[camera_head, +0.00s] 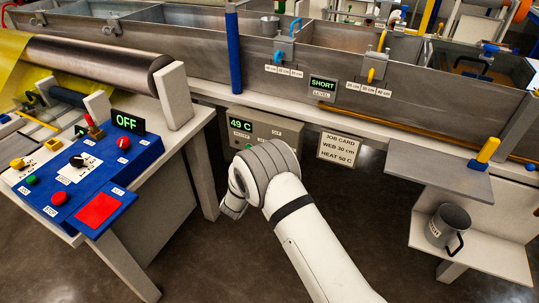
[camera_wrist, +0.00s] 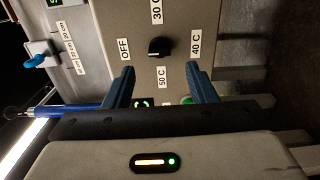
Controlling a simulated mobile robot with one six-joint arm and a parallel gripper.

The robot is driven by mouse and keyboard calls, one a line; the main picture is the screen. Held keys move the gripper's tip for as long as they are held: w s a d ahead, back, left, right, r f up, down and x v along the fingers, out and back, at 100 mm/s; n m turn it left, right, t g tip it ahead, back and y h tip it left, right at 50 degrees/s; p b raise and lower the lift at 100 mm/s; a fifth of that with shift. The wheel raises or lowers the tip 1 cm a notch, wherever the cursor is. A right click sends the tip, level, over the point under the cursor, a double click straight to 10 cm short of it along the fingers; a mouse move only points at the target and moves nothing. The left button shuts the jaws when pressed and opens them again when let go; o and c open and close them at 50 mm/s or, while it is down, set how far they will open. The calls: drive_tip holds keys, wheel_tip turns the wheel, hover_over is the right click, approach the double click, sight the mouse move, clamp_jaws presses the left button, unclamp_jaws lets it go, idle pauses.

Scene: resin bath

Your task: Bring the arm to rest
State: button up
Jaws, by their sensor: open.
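My arm (camera_head: 310,235) reaches up from the bottom of the head view to the grey heater box (camera_head: 265,127) under the long bath. My gripper is hidden behind my wrist there. In the wrist view my gripper (camera_wrist: 161,85) is open, its two blue fingers apart and nothing held between them. A black knob (camera_wrist: 160,47) on the heater box lies ahead of the fingers, apart from them as far as I can tell. Labels OFF, 30 C, 40 C and 50 C surround it. The heater display (camera_head: 241,125) reads 49 C.
The blue control panel (camera_head: 75,175) with an OFF display (camera_head: 128,122) stands left. The metal bath (camera_head: 300,65) spans the back, with a SHORT level sign (camera_head: 323,85). A job card (camera_head: 339,149) hangs below. A grey mug (camera_head: 448,226) sits on the right shelf (camera_head: 480,248).

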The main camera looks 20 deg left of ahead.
drive_tip(key=shift+s, duration=0.95)
drive_tip(key=w+d+r+m+g+y+p, duration=0.25)
drive_tip(key=w+r, duration=0.25)
drive_tip(key=r, duration=0.4)
drive_tip(key=s+d+r+m+g+y+p, duration=0.25)
drive_tip(key=d+r+m+g+p, duration=0.2)
drive_tip(key=d+r, duration=1.15)
drive_tip(key=s+d+r+m+g+h+p, duration=0.1)
drive_tip(key=s+d+r+m+g, duration=0.1)
drive_tip(key=s+d, duration=0.6)
drive_tip(key=s+d+r+m+g+h+p, duration=0.1)
drive_tip(key=s+d+r+m+g+p, duration=0.1)
drive_tip(key=s+d, duration=0.6)
drive_tip(key=s+d+r+m+g+h+p, duration=0.1)
drive_tip(key=s+d+r+m+g, duration=0.3)
drive_tip(key=s+d, duration=0.5)
drive_tip(key=s+r+m+p, duration=0.1)
drive_tip(key=s+m, duration=0.1)
drive_tip(key=s, duration=0.5)
drive_tip(key=shift+r+h, duration=0.3)
drive_tip(key=shift+h, duration=0.1)
